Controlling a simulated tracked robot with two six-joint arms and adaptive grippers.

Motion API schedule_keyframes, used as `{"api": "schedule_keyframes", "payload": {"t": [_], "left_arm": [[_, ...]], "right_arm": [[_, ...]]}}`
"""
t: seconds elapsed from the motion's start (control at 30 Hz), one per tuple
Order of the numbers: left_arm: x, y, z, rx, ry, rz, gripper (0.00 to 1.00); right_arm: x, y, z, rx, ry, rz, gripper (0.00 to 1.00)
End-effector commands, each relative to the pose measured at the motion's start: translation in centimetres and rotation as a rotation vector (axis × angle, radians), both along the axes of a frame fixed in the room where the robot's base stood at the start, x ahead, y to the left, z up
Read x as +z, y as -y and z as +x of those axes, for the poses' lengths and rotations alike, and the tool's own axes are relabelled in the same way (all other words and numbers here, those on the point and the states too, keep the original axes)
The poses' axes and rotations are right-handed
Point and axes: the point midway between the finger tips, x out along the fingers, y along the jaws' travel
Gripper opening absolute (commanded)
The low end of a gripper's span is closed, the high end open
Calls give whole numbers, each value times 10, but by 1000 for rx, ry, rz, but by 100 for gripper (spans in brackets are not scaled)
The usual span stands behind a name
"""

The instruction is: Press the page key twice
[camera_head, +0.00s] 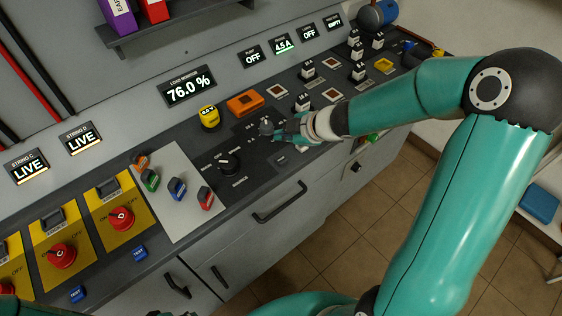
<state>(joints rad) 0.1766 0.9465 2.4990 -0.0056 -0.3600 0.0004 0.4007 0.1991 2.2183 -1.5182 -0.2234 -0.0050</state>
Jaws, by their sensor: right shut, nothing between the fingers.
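My right gripper (268,129) is over the dark control panel, below the orange block, with its fingers closed and nothing held. The fingers hide part of the panel under them, and contact with it cannot be told. A small dark key (279,159) lies just below the gripper; its label is too small to read, so I cannot tell if it is the page key. The load monitor display (188,86) reads 76.0 %. My left gripper does not show.
A black rotary knob (228,163) and a yellow knob (209,117) are left of the gripper. An orange block (245,103) is above it. Coloured switches stand on a pale plate (181,218). Red rotary switches (121,219) are at left.

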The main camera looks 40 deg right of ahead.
Motion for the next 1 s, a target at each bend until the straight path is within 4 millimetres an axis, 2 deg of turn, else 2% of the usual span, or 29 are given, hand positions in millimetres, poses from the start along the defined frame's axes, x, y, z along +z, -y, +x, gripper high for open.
{"api": "schedule_keyframes", "payload": {"t": [0.03,0.4,0.6,1.0], "left_arm": [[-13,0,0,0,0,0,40],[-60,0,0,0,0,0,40],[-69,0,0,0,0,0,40],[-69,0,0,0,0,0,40]], "right_arm": [[-13,0,0,0,0,0,0],[-59,0,0,1,0,-1,0],[-69,0,0,1,1,1,0],[-69,0,0,1,-1,0,0]]}}
